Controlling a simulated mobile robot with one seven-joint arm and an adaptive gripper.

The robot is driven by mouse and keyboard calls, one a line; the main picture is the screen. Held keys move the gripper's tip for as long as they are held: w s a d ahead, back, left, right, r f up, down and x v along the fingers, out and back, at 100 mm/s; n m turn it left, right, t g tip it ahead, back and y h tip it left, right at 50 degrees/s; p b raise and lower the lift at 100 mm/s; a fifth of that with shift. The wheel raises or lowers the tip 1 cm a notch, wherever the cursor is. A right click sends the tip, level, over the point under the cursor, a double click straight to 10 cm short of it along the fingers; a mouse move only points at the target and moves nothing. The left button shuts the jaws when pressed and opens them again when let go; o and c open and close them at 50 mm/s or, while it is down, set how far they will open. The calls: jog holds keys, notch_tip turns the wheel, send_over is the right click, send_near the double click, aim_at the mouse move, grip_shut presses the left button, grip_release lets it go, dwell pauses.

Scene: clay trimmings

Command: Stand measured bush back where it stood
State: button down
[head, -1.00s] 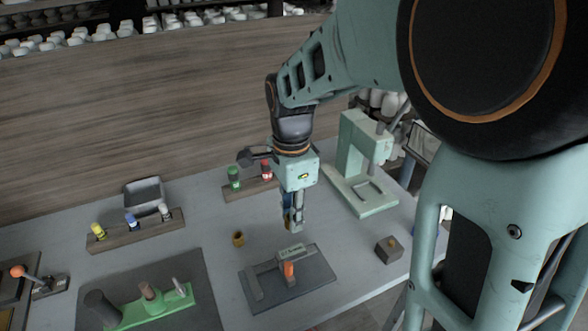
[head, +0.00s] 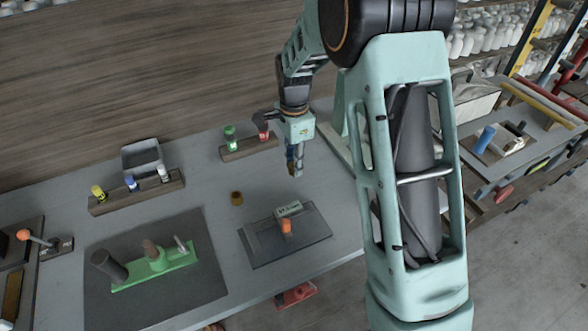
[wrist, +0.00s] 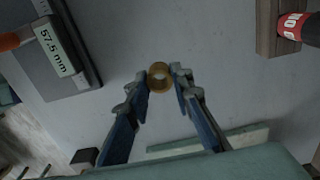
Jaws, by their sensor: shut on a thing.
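My gripper (head: 295,173) hangs above the grey bench, behind the measuring gauge and left of the pale green press. In the wrist view its two fingers (wrist: 161,74) close on either side of a small brass ring-shaped bush (wrist: 159,77), its hole facing the camera. A similar small brass-coloured piece (head: 237,198) stands on the bench, left of my gripper. The gauge (head: 268,241) has an orange tip and a display (wrist: 55,50) reading 57.5 mm. Whether the held bush touches the bench is unclear.
A rack with red and green-topped markers (head: 250,148) stands behind my gripper; the press (head: 343,138) is to the right, partly hidden by my arm. A green fixture (head: 155,266) on a dark mat, another rack (head: 137,195) and a grey bin (head: 142,155) lie left.

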aim_at(294, 179)
jog(key=shift+f, duration=1.35)
jog(key=shift+f, duration=0.15)
jog(key=c, duration=1.7)
grip_release()
notch_tip(294, 179, up, 12)
jog(key=shift+r, duration=0.2)
